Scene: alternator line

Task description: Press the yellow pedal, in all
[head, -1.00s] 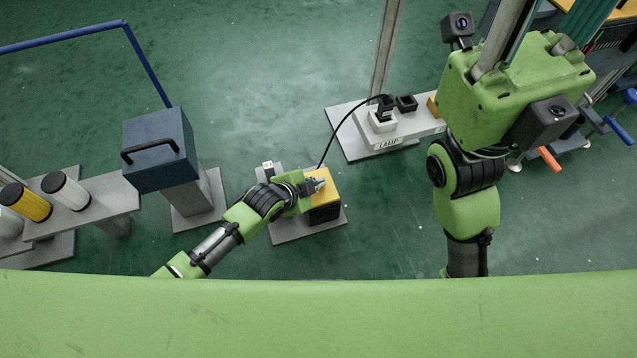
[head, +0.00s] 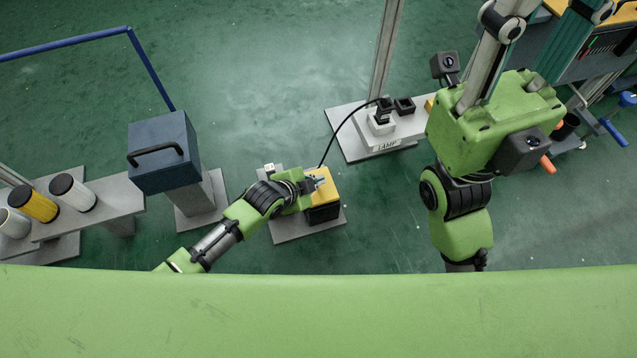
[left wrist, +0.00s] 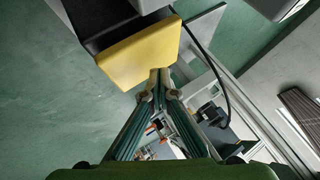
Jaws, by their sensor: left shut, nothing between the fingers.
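The yellow pedal (head: 325,187) sits on a black base on a grey plate (head: 300,228) in the middle of the head view. It also shows in the left wrist view (left wrist: 142,55) as a flat yellow block with a black part behind it. My left gripper (head: 319,182) is at the pedal's upper left part in the head view, its fingers shut and empty. In the left wrist view the fingertips (left wrist: 160,76) overlap the pedal's edge; I cannot tell whether they touch it. The right gripper is not in view; part of my right arm shows at the right.
A blue-grey box with a black handle (head: 163,150) stands on a post to the left. White and yellow cylinders (head: 40,205) stand on a grey shelf further left. A LAMP plate (head: 386,146) with a socket and black cable lies behind the pedal. Green floor is open beyond.

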